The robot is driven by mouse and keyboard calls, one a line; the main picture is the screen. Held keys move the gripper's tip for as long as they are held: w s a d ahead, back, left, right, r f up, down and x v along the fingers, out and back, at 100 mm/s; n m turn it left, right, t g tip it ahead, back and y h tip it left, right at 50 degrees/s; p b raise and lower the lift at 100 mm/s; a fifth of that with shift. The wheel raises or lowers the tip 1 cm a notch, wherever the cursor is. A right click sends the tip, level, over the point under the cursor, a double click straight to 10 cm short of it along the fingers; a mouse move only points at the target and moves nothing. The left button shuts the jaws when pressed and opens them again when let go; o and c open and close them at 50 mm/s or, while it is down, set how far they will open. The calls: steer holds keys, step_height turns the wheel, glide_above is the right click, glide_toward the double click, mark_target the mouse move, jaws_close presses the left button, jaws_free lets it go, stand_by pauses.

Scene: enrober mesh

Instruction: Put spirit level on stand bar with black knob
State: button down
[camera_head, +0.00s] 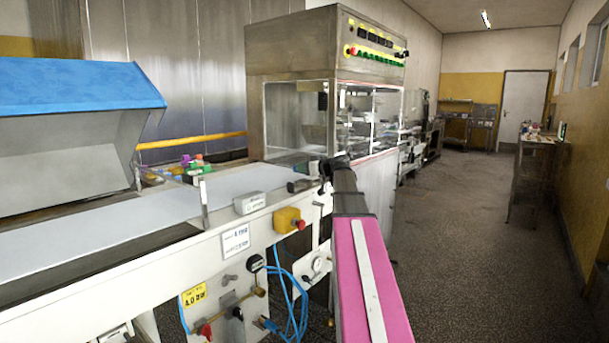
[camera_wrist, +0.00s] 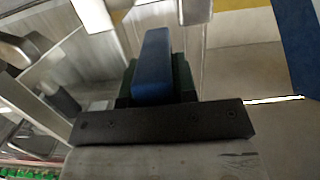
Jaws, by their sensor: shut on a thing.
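In the wrist view my gripper (camera_wrist: 154,88) is shut on a long blue block, which I take to be the spirit level (camera_wrist: 152,55). It points away from the black gripper body, with dark green parts on either side. In the head view my gripper (camera_head: 335,165) is a dark shape at the end of my arm, by the conveyor's right end; the level cannot be made out there.
The pale conveyor belt (camera_head: 110,235) runs along the left under a raised blue-topped hood (camera_head: 70,88). A steel cabinet with clear panels (camera_head: 300,115) stands behind my gripper. A yellow box with a red button (camera_head: 289,220) and blue hoses (camera_head: 298,305) are close by. The aisle floor (camera_head: 450,240) is clear.

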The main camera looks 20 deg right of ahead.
steer(key=shift+f, duration=1.3)
steer(key=shift+f, duration=0.15)
steer(key=c, duration=0.9)
jaws_free()
